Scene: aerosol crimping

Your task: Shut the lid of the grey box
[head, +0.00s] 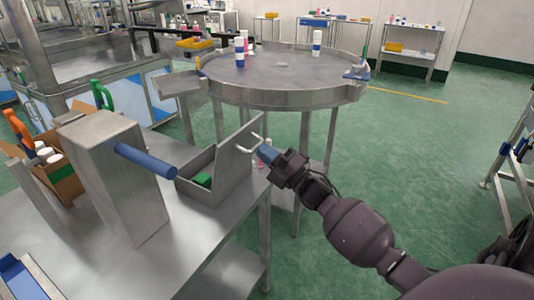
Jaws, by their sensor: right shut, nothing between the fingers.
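The grey box (186,190) stands at the right edge of the steel table, with a green item (203,180) inside. Its lid (234,163) is open and stands up steeply along the right side of the box. A pale handle (249,144) sticks out from the lid's upper right edge. My right gripper (266,153) comes in from the right, its blue fingertips shut and empty. It is just right of the lid, close beside the handle; I cannot tell whether it touches. My left gripper is not in view.
A tall grey metal block (118,180) with a blue rod (146,160) stands left of the box; the rod points toward the box. A cardboard box (62,180) holds bottles further left. A round steel table (285,78) stands behind. Green floor is open at right.

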